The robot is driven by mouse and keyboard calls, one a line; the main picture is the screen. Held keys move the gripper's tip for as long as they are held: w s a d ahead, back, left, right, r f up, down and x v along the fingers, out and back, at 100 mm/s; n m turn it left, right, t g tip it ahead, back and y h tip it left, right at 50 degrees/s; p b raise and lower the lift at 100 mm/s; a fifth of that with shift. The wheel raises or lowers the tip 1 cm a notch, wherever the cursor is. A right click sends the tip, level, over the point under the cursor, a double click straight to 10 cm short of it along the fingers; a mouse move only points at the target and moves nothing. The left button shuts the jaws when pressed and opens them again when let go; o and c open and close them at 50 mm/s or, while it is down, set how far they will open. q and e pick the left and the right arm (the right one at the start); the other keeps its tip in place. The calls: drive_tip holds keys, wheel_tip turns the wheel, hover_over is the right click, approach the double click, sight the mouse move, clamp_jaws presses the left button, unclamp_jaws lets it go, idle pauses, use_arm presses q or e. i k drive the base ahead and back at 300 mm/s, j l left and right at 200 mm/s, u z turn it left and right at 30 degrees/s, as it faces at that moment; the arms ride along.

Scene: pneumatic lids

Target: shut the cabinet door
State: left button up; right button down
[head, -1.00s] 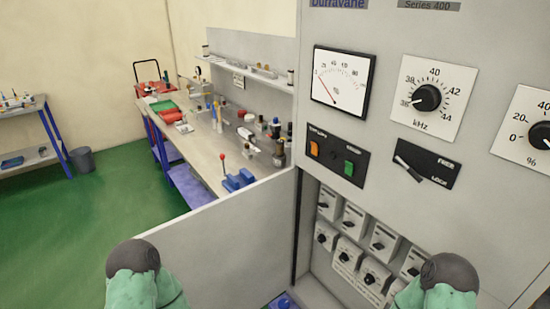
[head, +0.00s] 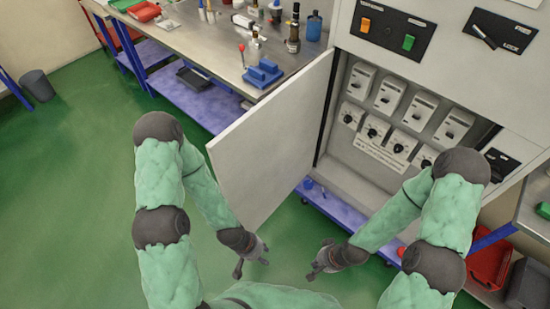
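The cabinet door (head: 268,150) is a plain light-grey panel, hinged at the left side of the cabinet opening. It stands wide open, swung out toward me and to the left. The grey cabinet (head: 350,172) shows several dial modules inside its opening. My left gripper (head: 252,268) is low in front of the door's lower edge and appears apart from it. My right gripper (head: 314,272) is to its right, in front of the opening, over the floor. Both look empty. Their fingers are small and dark, and the left ones look spread.
A steel workbench (head: 205,48) with bottles and a blue fixture (head: 263,73) stands behind the door. A blue wheeled base (head: 335,203) lies under the cabinet.

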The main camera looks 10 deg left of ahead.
sight(257, 163)
drive_tip(key=j+z, duration=0.25)
drive_tip(key=j, duration=0.25)
drive_tip(key=j+z, duration=0.25)
drive_tip(key=j, duration=0.3)
drive_tip(key=j+z, duration=0.25)
drive_tip(key=j, duration=0.25)
drive_tip(key=j+z, duration=0.25)
drive_tip(key=j, duration=0.25)
drive_tip(key=k+j+z, duration=0.25)
drive_tip(key=j, duration=0.2)
drive_tip(key=k+j+z, duration=0.1)
drive_tip(key=j+z, duration=0.15)
drive_tip(key=j, duration=0.25)
drive_tip(key=k+j, duration=0.25)
drive_tip(key=k, duration=0.15)
drive_tip(key=k+j+z, duration=0.1)
drive_tip(key=k, duration=0.25)
drive_tip(key=i+u, duration=0.2)
drive_tip(key=u, duration=0.3)
drive_tip(key=i+l+u, duration=0.2)
drive_tip(key=u, duration=0.25)
